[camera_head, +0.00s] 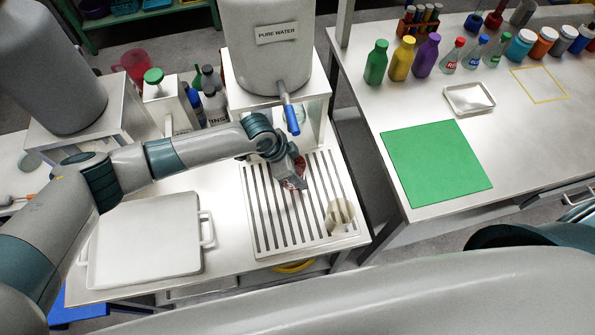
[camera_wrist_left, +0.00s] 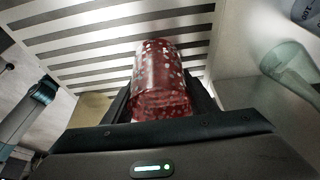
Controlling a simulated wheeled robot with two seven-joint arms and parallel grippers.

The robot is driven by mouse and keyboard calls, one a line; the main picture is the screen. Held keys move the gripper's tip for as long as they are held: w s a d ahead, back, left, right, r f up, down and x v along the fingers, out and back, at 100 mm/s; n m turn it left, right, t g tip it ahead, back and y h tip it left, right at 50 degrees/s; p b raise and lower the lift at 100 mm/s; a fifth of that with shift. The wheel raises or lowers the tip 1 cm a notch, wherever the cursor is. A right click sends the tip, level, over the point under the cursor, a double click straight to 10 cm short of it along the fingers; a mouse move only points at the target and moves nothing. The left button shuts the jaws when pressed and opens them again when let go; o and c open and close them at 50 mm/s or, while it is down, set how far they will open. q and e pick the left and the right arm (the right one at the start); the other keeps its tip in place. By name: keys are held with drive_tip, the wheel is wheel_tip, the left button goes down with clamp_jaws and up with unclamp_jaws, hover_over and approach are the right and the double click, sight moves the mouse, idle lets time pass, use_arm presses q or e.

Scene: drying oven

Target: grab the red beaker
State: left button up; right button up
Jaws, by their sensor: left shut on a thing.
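The red beaker (camera_wrist_left: 160,80) is a speckled red, glassy cylinder between the two fingers of my left gripper (camera_wrist_left: 160,112) in the left wrist view. The gripper is shut on it. In the head view my left gripper (camera_head: 293,178) reaches down over the slatted drain rack (camera_head: 262,215), and only a small red part of the beaker (camera_head: 300,165) shows beside it. I cannot tell whether the beaker touches the rack. My right gripper is not in view.
A cream cup-like vessel (camera_head: 340,214) stands on the rack's right side. The pure water tank (camera_head: 268,55) with a blue-handled tap (camera_head: 290,116) stands behind. A white tray (camera_head: 147,238) lies left. A green mat (camera_head: 435,160) covers part of the right table.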

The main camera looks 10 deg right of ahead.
use_arm(q)
drive_tip(key=shift+r+b, duration=0.75)
drive_tip(key=shift+r, duration=0.65)
drive_tip(key=shift+s+a+r+b, duration=0.1)
drive_tip(key=shift+s+a+b, duration=0.75)
drive_tip(key=shift+s+a, duration=1.25)
drive_tip(key=shift+s+a+b, duration=0.85)
drive_tip(key=shift+s+a, duration=0.55)
drive_tip(key=shift+a, duration=1.3)
drive_tip(key=shift+s+a+r+b, duration=0.1)
drive_tip(key=shift+s+a+b, duration=0.75)
drive_tip(key=shift+s+a, duration=1.25)
drive_tip(key=shift+w+a, duration=0.3)
drive_tip(key=shift+a, duration=0.05)
